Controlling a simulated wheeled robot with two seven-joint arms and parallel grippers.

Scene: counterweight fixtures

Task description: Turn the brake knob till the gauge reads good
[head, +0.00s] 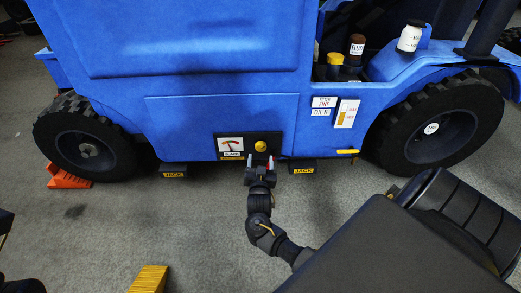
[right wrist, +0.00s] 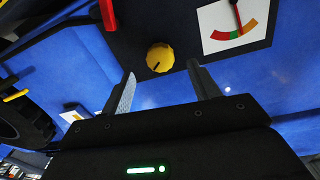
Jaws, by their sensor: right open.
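The yellow round brake knob (head: 260,146) sits on a black panel low on the blue vehicle's side. The gauge (head: 231,145), white with a coloured arc, is left of it. In the right wrist view, the knob (right wrist: 160,57) has a dark mark on its face, and the gauge (right wrist: 213,20) shows its needle tip near the green band, close to a red one. My right gripper (head: 261,162) is just below the knob. Its fingers (right wrist: 161,70) are open and empty, with the knob beyond their tips, apparently not touching. My left gripper is not in view.
Two black jack blocks (head: 174,171) (head: 303,167) with yellow labels stand under the vehicle. An orange chock (head: 68,178) is by the left wheel (head: 85,140). A yellow block (head: 149,279) lies on the floor. Bottles (head: 409,37) stand on the vehicle's step.

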